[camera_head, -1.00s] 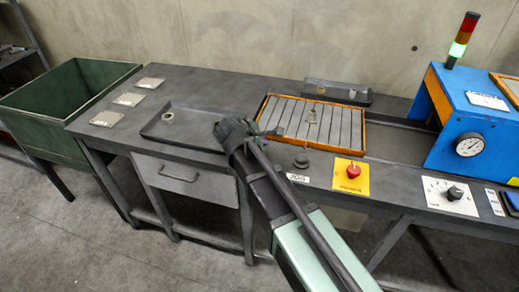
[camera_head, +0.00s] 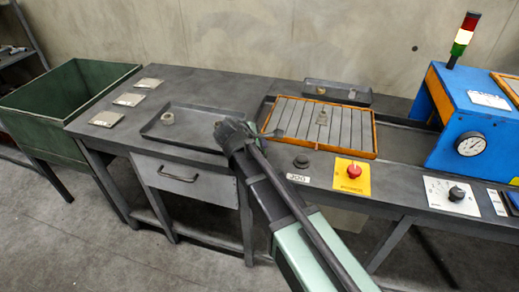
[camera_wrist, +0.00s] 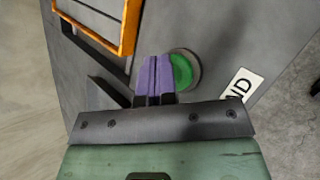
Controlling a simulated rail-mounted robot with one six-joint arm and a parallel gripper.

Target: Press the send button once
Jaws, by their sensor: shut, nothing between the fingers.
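The send button (camera_head: 301,161) is a round button near the bench's front edge. It looks dark in the head view. My gripper (camera_head: 273,133) is up and left of the button in the head view. In the wrist view its purple fingers (camera_wrist: 155,68) are shut together, empty, and overlap the ring's left edge. I cannot tell whether they touch it; a gap shows in the head view.
An orange-framed slatted tray (camera_head: 375,139) carries a small part (camera_head: 322,118). A red stop button on a yellow plate (camera_head: 354,171) is right of the send button. A blue machine (camera_head: 475,110) with a light tower (camera_head: 463,38) stands right. A shallow tray (camera_head: 152,129) lies left.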

